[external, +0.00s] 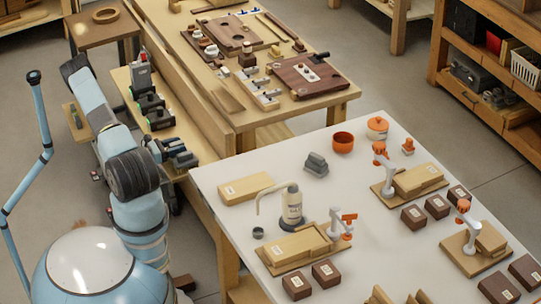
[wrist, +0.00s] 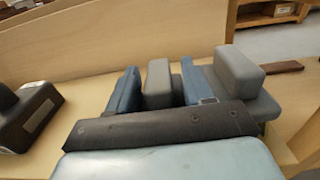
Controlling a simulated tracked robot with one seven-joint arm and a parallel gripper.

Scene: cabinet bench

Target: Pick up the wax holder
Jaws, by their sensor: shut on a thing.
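My gripper (wrist: 158,88) shows in the wrist view with two blue fingers. A grey piece (wrist: 158,84) stands between the fingers, and the gripper is shut on it. I take it to be the wax holder, but no label shows. A larger grey block (wrist: 242,75) sits against the right finger's outer side; I cannot tell if it is part of the same thing. The dark plate of my gripper hides the lower parts. In the external view, a grey-blue shape (external: 183,158) on the low shelf is partly hidden by my arm; gripper and held thing cannot be told apart there.
A dark device (wrist: 25,112) stands left on the pale wooden shelf, before an upright wooden board (wrist: 130,40). Several black-and-green devices (external: 157,117) line this shelf. The white table (external: 215,180) is close to the right, with a grey block (external: 315,164) and wooden boxes.

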